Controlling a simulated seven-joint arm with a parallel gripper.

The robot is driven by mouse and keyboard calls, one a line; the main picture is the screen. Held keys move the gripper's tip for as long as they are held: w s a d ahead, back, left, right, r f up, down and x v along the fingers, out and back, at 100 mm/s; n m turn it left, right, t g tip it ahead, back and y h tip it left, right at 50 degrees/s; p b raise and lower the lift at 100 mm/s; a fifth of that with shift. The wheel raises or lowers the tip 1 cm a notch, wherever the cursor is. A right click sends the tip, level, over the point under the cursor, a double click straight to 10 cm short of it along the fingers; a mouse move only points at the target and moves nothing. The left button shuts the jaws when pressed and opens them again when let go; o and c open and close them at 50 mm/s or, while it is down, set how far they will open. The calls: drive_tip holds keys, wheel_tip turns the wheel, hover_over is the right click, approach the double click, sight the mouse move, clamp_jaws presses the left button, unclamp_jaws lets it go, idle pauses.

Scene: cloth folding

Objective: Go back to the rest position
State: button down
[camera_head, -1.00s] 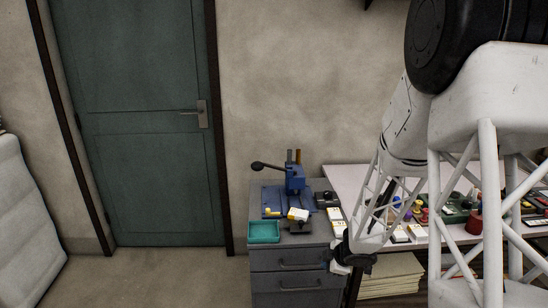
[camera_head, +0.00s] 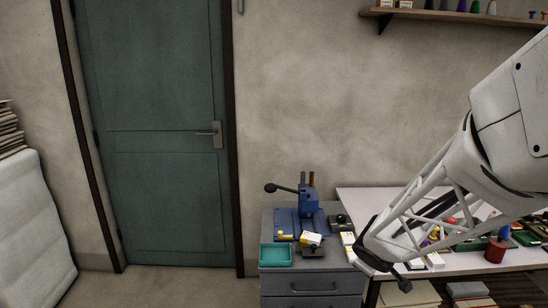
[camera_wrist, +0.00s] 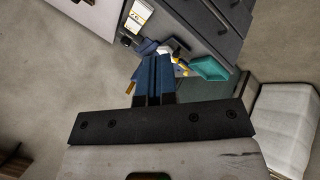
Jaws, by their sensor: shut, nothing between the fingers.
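No cloth can be made out in either view.
A grey drawer cabinet (camera_head: 312,284) holds a blue press (camera_head: 308,200) and a teal tray (camera_head: 276,255). A light table (camera_head: 360,200) with several small items stands right of it. A green door (camera_head: 160,160) is at left; the floor before it is clear.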

drive_tip(key=s+a+r+m+g, duration=0.1)
drive_tip(key=s+a+r+m, duration=0.1)
drive_tip(key=s, duration=0.7)
drive_tip(key=s+a+r+m+g+y, duration=0.1)
drive_tip(key=s+r+m, duration=0.3)
drive_tip(key=s, duration=0.5)
drive_tip(key=s+a+r+m+g+y, duration=0.1)
drive_tip(key=s+a+r+m+g, duration=0.1)
drive_tip(key=s+r, duration=0.4)
drive_tip(key=s+a+m, duration=0.1)
drive_tip(key=s+a, duration=0.1)
drive_tip(key=s, duration=0.2)
drive_tip(key=shift+g, duration=0.3)
drive_tip(key=shift+r, duration=0.15)
